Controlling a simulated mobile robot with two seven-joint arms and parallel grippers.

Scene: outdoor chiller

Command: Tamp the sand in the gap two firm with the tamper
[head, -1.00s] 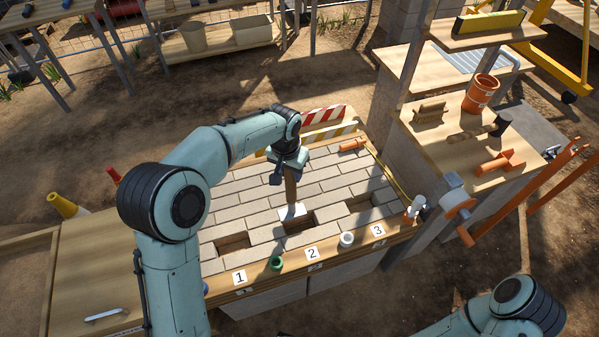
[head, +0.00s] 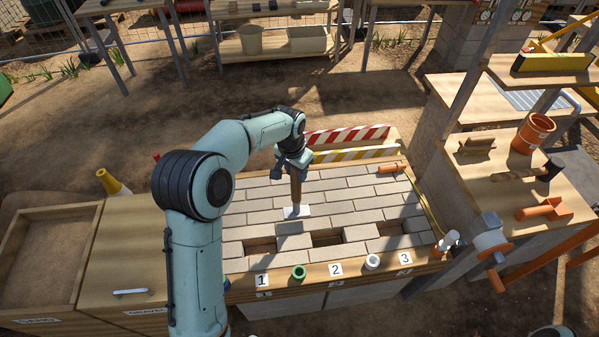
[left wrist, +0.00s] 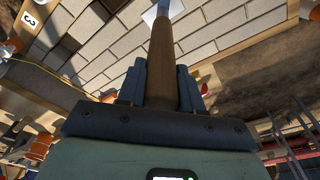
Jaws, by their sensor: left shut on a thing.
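My left gripper (head: 294,166) is shut on the wooden handle of the tamper (head: 296,190). The tamper hangs roughly upright with its pale flat plate (head: 297,211) lowest. The plate is over the grey pavers, behind and left of gap two (head: 327,238); whether it touches them I cannot tell. Gap two is a dark recess behind label 2 (head: 336,269). Its sand is too shaded to judge. In the left wrist view the handle (left wrist: 163,60) runs up from between the fingers (left wrist: 160,88), with part of the plate at the top edge. My right gripper is out of view.
Gap one (head: 262,245) and gap three (head: 390,228) are also open recesses. A green ring (head: 299,272) and a white ring (head: 372,262) stand on the front ledge. Striped barriers (head: 347,136) line the back. A wooden shelf unit (head: 490,195) stands right.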

